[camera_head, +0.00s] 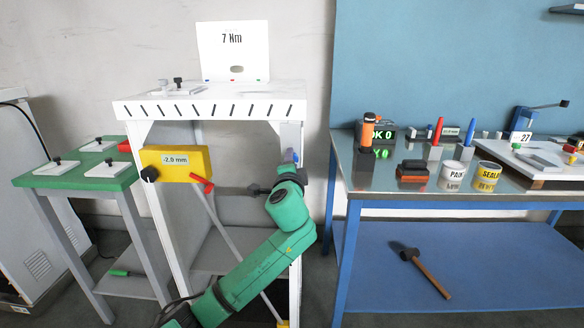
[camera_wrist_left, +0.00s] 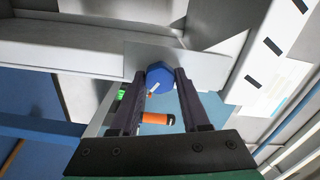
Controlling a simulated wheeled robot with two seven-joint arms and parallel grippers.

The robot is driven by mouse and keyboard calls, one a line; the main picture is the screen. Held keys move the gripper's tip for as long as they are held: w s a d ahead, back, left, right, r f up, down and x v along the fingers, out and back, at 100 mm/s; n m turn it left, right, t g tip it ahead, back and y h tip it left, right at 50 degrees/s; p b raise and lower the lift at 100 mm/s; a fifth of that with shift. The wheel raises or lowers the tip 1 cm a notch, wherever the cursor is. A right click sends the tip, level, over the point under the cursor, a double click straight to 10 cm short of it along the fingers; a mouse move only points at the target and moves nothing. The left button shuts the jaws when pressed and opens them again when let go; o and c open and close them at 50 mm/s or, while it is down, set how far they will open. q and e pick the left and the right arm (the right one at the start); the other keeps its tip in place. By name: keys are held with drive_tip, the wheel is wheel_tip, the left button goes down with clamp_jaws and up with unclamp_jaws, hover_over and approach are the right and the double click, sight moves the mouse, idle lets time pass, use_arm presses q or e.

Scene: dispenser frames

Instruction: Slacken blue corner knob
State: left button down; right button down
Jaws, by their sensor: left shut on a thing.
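The blue corner knob (camera_head: 289,155) sits near the top of the white stand's front right leg in the head view, partly hidden by my gripper. In the left wrist view the knob (camera_wrist_left: 160,75) is a faceted blue head below a light grey plate (camera_wrist_left: 197,65). My left gripper (camera_wrist_left: 160,82) has one dark finger on each side of the knob and is shut on it. In the head view my left gripper (camera_head: 291,164) is small and partly hidden behind its own green arm. My right gripper is not in view.
The white stand (camera_head: 215,108) carries a "7 Nm" sign (camera_head: 233,50). A yellow gauge box (camera_head: 176,162) reading -2.9 mm and a red-ended lever (camera_head: 203,185) are left of my arm. A blue bench (camera_head: 400,202) with tools and pots stands right. A green table (camera_head: 75,178) stands left.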

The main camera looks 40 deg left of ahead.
use_arm(q)
drive_tip(key=shift+n+b, duration=1.2)
drive_tip(key=shift+n, duration=2.7)
drive_tip(key=shift+c, duration=1.9)
unclamp_jaws()
drive_tip(key=b+v, duration=0.1)
drive_tip(key=v, duration=1.3)
drive_tip(key=shift+s+d, duration=0.2)
